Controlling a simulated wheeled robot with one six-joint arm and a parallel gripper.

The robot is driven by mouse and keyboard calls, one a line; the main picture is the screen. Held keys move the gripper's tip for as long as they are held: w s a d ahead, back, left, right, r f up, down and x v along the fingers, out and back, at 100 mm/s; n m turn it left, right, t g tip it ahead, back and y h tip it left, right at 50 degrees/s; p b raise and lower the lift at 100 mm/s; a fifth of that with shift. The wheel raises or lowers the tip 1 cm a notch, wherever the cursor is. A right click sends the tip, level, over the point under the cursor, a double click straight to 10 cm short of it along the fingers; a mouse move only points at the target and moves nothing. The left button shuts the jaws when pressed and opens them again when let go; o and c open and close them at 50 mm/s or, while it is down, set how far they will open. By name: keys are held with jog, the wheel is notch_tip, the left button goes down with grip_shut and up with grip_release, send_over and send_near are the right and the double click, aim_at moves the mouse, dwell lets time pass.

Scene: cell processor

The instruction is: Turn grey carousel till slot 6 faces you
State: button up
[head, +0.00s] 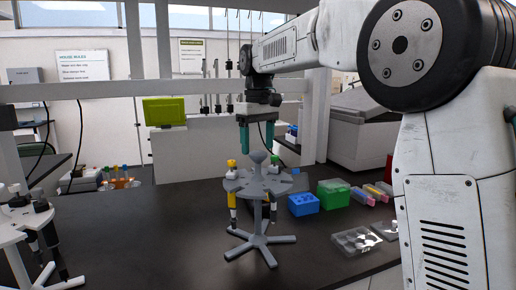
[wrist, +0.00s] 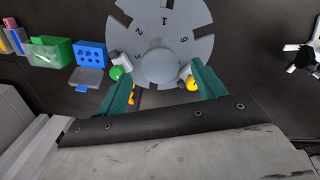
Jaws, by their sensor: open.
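The grey carousel (head: 243,188) stands upright on the dark bench on a splayed foot, with a round knob (head: 258,157) on top. In the wrist view its disc (wrist: 186,22) shows the numbers 1, 2, 3 and 6. The 1 is near the top of that picture and the 6 is right of it, above and right of the knob (wrist: 162,67). Other labels are hidden. My gripper (head: 257,150) points down over the carousel. Its green fingers are open, one on each side of the knob, with gaps visible. A yellow-topped pipette (head: 231,165) hangs in the carousel.
A blue rack (head: 304,204) and a green box (head: 333,194) stand to the right of the carousel. A clear well plate (head: 356,241) lies nearer. A white carousel (head: 15,222) with pipettes is at far left. The bench between the carousels is clear.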

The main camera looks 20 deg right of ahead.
jog(key=shift+f, duration=0.9)
jog(key=c, duration=1.4)
